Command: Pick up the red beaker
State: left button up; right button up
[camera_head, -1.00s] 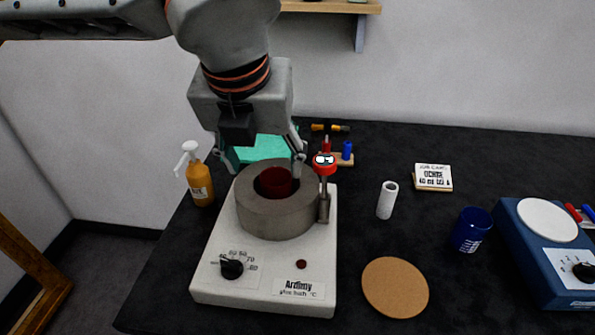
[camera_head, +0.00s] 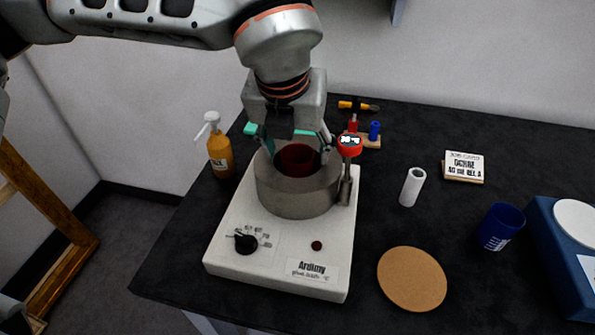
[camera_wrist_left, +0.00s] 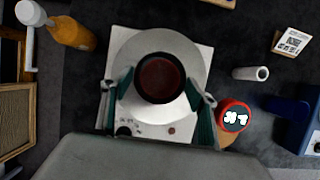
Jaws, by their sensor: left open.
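The dark red beaker (camera_head: 297,160) sits inside the round grey ring of a white heating bath (camera_head: 278,251). In the left wrist view the beaker (camera_wrist_left: 160,78) shows from above as a dark round mouth with a red inside, near the middle. My left gripper (camera_head: 299,147) is above the ring, pointing down, open and empty. In the left wrist view its two green-padded fingers (camera_wrist_left: 158,104) stand apart, one on each side of the beaker. I cannot tell how far above the ring the tips are. The beaker's lower part is hidden in the ring. My right gripper is not in view.
A red-headed thermometer (camera_head: 349,146) stands at the ring's right side, close to a finger. An orange pump bottle (camera_head: 219,155) is on the left. A white tube (camera_head: 412,187), a cork disc (camera_head: 412,279) and a blue cup (camera_head: 501,227) stand or lie to the right.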

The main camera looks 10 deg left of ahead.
pick_arm(q)
jog(key=c, duration=1.6)
jog(key=shift+r, duration=0.2)
jog(key=shift+r+p, duration=1.05)
jog(key=shift+r, duration=8.7)
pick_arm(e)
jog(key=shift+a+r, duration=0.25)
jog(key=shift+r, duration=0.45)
